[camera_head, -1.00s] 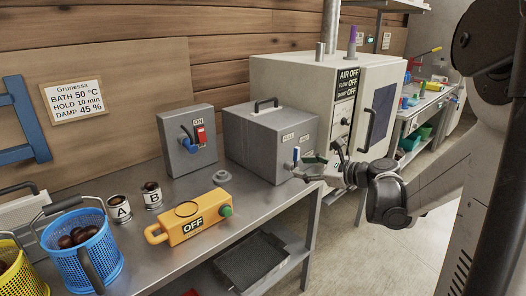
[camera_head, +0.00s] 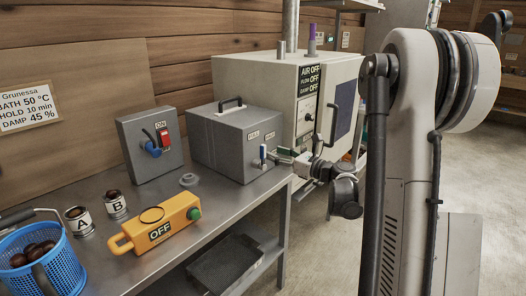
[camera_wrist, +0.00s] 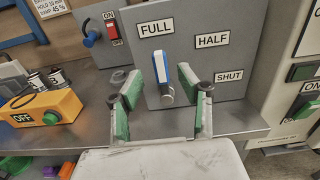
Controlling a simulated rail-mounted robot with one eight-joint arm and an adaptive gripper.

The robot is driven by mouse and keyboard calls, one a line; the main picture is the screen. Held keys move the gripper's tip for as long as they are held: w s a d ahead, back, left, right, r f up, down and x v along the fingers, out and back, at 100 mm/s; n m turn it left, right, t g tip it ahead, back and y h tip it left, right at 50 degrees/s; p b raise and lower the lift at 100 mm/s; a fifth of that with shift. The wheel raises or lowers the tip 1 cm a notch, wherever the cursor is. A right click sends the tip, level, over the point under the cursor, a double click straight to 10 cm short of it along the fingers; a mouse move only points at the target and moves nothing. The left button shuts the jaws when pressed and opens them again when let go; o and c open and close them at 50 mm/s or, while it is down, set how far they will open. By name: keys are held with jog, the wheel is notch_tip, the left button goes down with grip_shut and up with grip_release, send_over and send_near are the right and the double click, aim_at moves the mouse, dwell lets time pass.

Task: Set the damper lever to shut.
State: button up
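The damper lever is the blue and white handle (camera_wrist: 187,82) on the front of a grey box (camera_head: 215,140); it also shows as a small blue handle in the head view (camera_head: 262,152). Labels FULL, HALF and SHUT run from upper left to lower right around it. The lever stands nearly upright, away from the SHUT label (camera_wrist: 229,76). My gripper (camera_wrist: 180,88) has its green-padded fingers apart, with the lever between them in the wrist view. I cannot tell whether a finger touches it. In the head view my gripper (camera_head: 284,156) is right at the lever.
A grey switch box (camera_head: 150,145) with a red ON switch stands to the left. A yellow OFF box (camera_head: 158,225), cups A (camera_head: 79,222) and B (camera_head: 116,205), and a blue basket (camera_head: 40,262) stand on the bench. A cream cabinet (camera_head: 250,75) stands close behind.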

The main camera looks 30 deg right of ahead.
aim_at(265, 149)
jog(key=shift+b+x, duration=0.35)
jog(key=shift+x, duration=2.85)
jog(key=shift+c, duration=0.5)
grip_shut()
